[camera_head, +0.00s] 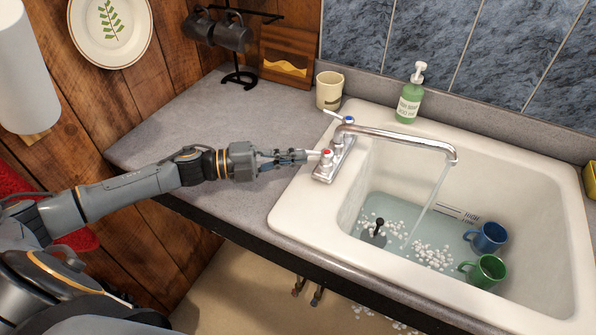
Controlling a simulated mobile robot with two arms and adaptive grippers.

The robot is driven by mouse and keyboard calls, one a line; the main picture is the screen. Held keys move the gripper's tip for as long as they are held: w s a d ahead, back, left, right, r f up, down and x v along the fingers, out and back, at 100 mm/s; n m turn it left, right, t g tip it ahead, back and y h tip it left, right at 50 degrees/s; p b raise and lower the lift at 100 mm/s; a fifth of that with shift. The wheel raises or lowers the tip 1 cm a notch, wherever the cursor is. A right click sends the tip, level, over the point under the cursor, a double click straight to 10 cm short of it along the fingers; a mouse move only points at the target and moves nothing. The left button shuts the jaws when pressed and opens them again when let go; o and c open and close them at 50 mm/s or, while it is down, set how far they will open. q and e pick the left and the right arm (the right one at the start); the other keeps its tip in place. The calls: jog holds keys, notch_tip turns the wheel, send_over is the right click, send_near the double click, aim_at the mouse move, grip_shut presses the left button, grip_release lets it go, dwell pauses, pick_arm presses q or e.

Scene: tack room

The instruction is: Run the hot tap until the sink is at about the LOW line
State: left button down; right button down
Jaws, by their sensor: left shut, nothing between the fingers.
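My left gripper (303,156) is shut and empty, its fingertips at the red-marked hot tap handle (326,154); whether they touch is hard to tell. A blue-marked tap handle (346,120) sits behind it on the same chrome base. A stream of water (430,200) runs from the spout (405,141) into the white sink (545,170). My right gripper is out of view.
A soap bottle (410,97) and cream cup (329,90) stand behind the sink. The left counter (190,125) is mostly clear.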

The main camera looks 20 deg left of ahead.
pick_arm(q)
jog(key=w+m+g+h+b, duration=0.1)
jog(key=g, duration=0.1)
jog(key=w+a+m+g+h+b, duration=0.1)
jog(key=m+g+b, duration=0.1)
jog(key=shift+a+f+b, duration=0.1)
jog(key=shift+f+b, duration=0.1)
jog(key=shift+b, duration=0.1)
jog(key=shift+w+a+r+b, duration=0.15)
jog(key=shift+w+b, duration=0.15)
jog(key=shift+b, duration=0.15)
